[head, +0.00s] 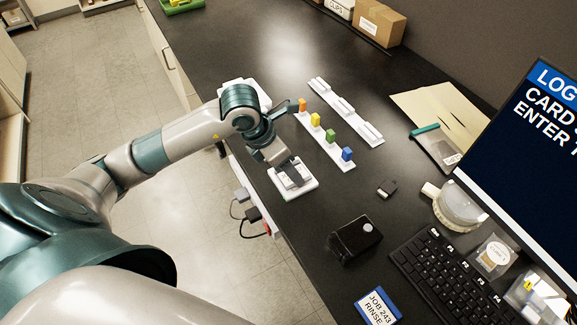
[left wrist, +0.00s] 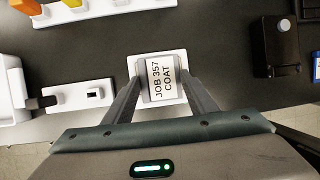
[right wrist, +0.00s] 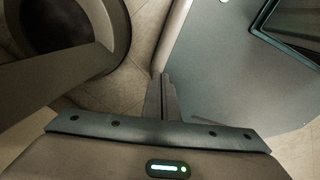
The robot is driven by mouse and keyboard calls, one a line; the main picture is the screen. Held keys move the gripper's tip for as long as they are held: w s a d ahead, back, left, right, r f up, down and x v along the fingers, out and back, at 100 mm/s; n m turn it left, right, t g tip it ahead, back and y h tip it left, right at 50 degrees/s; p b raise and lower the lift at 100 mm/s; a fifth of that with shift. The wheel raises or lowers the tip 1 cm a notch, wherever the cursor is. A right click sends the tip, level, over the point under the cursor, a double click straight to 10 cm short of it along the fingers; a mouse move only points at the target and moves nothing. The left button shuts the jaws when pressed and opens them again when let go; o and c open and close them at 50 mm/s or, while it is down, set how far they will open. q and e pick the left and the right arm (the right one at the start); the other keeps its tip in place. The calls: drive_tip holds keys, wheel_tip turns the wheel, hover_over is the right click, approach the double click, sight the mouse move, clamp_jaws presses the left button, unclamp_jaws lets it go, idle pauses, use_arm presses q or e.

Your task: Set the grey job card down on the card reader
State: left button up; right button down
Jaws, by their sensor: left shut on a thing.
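The grey job card (left wrist: 163,80), lettered "JOB 357 COAT", is between the fingers of my left gripper (left wrist: 162,90). In the head view my left gripper (head: 289,170) points down over a white square pad (head: 311,186) near the table's front edge, which looks like the card reader. The pad's rim (left wrist: 158,55) shows around the card in the left wrist view. The card lies over the pad, roughly square to it; I cannot tell if it touches. My right gripper (right wrist: 162,98) is shut and empty, away from the table.
A blue-edged card (head: 378,307), lettered "JOB 243 RINSE", lies at the front right near the keyboard (head: 445,275). A black box (head: 354,240) stands right of the pad. A white rack (head: 325,140) with coloured blocks is behind it. The monitor (head: 530,130) stands at the right.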

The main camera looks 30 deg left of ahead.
use_arm(q)
drive_tip(key=o, duration=1.5)
drive_tip(key=shift+r+p, duration=0.15)
drive_tip(key=shift+p, duration=0.15)
drive_tip(key=shift+a+r, duration=0.1)
drive_tip(key=shift+r, duration=0.1)
drive_tip(key=shift+b+v, duration=1.5)
drive_tip(key=shift+v, duration=4.25)
drive_tip(key=shift+s, duration=0.1)
